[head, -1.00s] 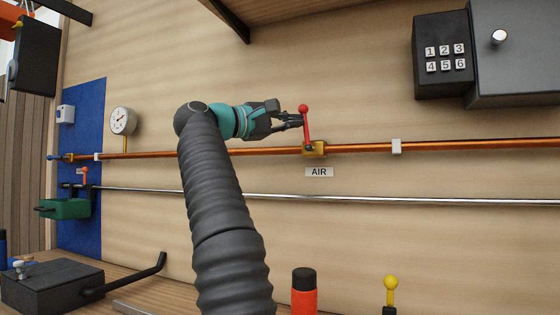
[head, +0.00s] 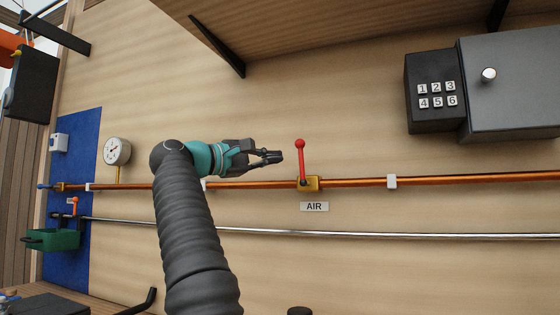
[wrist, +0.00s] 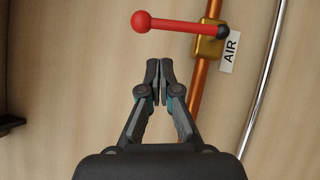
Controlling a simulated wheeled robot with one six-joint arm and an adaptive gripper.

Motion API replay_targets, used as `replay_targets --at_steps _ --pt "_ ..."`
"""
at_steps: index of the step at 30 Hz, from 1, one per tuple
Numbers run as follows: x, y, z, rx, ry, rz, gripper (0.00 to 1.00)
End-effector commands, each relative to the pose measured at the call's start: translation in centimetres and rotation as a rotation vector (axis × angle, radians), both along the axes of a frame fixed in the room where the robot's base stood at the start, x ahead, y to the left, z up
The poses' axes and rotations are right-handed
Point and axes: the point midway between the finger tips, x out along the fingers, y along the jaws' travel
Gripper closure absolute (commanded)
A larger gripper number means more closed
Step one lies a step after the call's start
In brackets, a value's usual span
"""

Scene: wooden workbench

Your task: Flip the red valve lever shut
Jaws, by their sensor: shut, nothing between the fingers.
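The red valve lever (head: 301,160) stands upright from a brass valve body (head: 308,183) on the copper pipe, with a red ball at its top. An AIR label (head: 314,206) is below it. My gripper (head: 280,156) is shut and empty, just left of the lever, with a small gap between. In the wrist view my gripper (wrist: 160,62) has its fingertips together, and the red lever (wrist: 180,25) lies ahead of them, crosswise to the copper pipe, not touching. The brass valve body (wrist: 208,38) and the AIR label (wrist: 230,52) also show there.
The copper pipe (head: 350,181) runs along the wooden wall with a white clip (head: 392,181) right of the valve. A steel pipe (head: 380,235) runs below. A gauge (head: 117,151) is at left. A keypad box (head: 436,92) is at upper right. Wall around the lever is clear.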

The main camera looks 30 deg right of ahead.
Motion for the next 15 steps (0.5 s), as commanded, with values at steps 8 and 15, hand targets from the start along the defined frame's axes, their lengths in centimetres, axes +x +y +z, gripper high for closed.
replay_targets --at_steps 8,15 --pt "-0.1 6.0 -0.2 -0.001 -0.001 0.004 1.0" --pt "-0.2 9.2 -0.3 -0.001 0.001 0.002 1.0"
